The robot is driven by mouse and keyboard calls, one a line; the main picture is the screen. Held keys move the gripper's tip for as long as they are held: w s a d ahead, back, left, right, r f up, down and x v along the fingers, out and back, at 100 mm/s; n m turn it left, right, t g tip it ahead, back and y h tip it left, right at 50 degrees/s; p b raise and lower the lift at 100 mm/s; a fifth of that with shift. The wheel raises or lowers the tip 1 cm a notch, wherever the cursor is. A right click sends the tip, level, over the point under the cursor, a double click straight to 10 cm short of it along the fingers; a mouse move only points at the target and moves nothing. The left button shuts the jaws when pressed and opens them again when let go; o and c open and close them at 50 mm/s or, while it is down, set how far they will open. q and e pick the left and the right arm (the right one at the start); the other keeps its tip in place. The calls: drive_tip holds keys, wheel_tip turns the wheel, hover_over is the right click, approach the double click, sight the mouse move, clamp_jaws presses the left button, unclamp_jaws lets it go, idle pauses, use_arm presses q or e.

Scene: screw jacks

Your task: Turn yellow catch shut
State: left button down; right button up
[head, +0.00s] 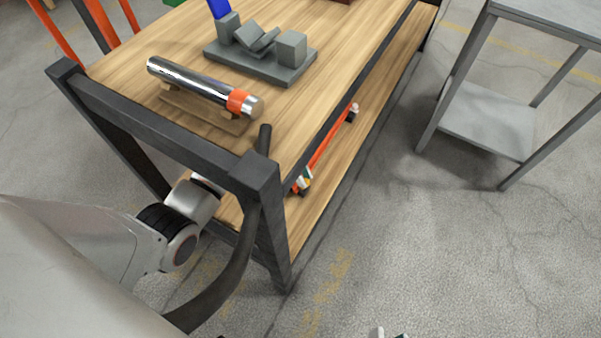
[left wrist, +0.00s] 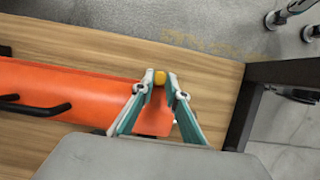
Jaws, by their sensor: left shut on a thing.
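The yellow catch (left wrist: 160,77) is a small rounded piece at the edge of a long orange case (left wrist: 75,92) in the left wrist view. My left gripper (left wrist: 160,78) is shut on the catch, with a fingertip on each side of it. In the head view the case shows as a narrow orange strip (head: 326,143) on the lower shelf, mostly hidden by the tabletop. My left gripper (head: 304,180) shows there at its near end, partly behind the table's edge. Small tips at the bottom edge may be my right gripper (head: 386,334); their state is unclear.
The wooden bench (head: 130,60) has a dark metal frame whose corner post (head: 272,235) stands close to my left arm. A chrome cylinder (head: 195,82) and a grey block fixture (head: 262,62) sit on top. A grey side table (head: 490,120) stands right, with clear floor between.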

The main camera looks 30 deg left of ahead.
use_arm(q)
drive_tip(key=c, duration=2)
unclamp_jaws()
drive_tip(key=shift+f, duration=0.1)
drive_tip(key=v, duration=0.5)
drive_tip(key=shift+a, duration=0.15)
drive_tip(key=a, duration=1.1)
drive_tip(key=shift+w+a, duration=0.25)
drive_tip(key=shift+a, duration=0.1)
